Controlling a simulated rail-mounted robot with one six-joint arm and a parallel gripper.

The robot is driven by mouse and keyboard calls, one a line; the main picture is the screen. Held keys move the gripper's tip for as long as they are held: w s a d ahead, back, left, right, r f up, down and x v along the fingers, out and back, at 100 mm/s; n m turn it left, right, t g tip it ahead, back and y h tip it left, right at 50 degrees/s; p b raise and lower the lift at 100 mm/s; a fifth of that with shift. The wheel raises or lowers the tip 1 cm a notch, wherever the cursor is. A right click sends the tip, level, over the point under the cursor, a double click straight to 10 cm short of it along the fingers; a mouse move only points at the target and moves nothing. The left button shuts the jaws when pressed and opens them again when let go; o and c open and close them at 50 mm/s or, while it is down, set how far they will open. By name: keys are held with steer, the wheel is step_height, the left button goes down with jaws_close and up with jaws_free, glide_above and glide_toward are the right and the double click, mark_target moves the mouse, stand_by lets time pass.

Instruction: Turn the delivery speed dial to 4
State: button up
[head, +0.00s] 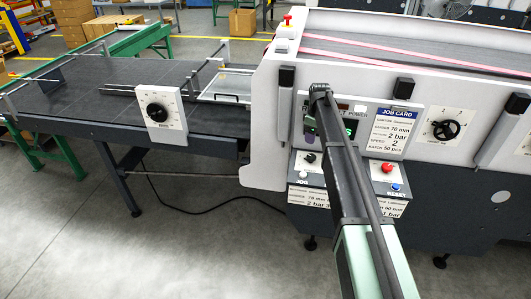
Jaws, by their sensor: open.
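The dial (157,112) is a round black knob on a white plate (173,130) with marks around it. The plate is fixed to the near side of the dark delivery table at the left. The dial's marks and pointer are too small to read. My arm rises from the bottom right and ends in front of the machine's control panel, well to the right of the dial. Nothing of mine touches the dial.
A job card (396,128) on the machine seems to read speed 2. The white side frame (264,130) stands between arm and dial. Floor before the dial is clear.

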mark_target(312, 156)
steer(key=shift+n, duration=0.8)
step_height(312, 156, down, 11)
steer(key=b, duration=1.1)
steer(key=shift+d, duration=0.15)
steer(key=shift+r, duration=0.15)
steer(key=shift+c, duration=0.4)
steer(key=c, duration=0.8)
steer(key=shift+c, duration=0.2)
